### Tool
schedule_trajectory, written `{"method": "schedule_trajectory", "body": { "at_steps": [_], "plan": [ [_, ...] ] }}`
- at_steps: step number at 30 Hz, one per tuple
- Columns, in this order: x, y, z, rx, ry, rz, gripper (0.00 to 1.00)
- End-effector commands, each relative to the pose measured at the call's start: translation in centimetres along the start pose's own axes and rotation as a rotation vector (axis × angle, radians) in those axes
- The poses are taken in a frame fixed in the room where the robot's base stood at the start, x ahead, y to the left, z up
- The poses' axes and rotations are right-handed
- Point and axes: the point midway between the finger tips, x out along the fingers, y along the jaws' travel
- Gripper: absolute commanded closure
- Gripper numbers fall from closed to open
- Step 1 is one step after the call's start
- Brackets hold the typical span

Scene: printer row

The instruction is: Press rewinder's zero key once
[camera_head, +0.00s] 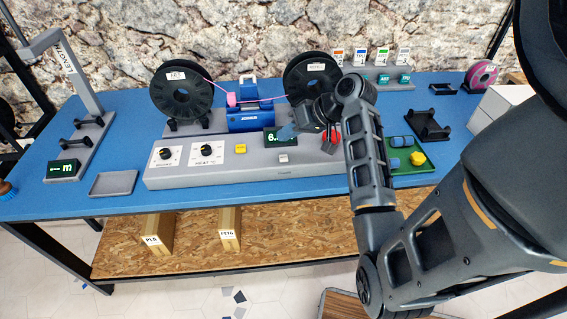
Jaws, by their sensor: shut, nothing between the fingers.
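The rewinder is a long grey console (215,176) on the blue table, with two black spools behind it, the left one (181,92) and the right one (312,78). No zero marking is legible on any key. My gripper (288,131) is shut and empty, its tips in front of the display's right part, above the pale key. The rest of the reading is hidden.
A blue unit (250,117) with a pink strand stands between the spools. A green tray (425,168) with blue and yellow pieces lies right of my arm. A grey tray (113,184) and a length gauge (88,136) stand left. Clear blue table lies between tray and console.

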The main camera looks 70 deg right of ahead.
Motion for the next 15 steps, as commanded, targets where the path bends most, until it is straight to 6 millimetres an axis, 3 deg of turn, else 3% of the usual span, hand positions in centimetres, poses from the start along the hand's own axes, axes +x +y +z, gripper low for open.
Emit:
{"method": "schedule_trajectory", "body": {
  "at_steps": [4, 15],
  "plan": [
    [1.7, 1.3, 1.3, 0.0, 0.001, 0.001, 1.0],
    [3.1, 2.3, 2.3, 0.0, 0.0, 0.0, 1.0]
  ]
}}
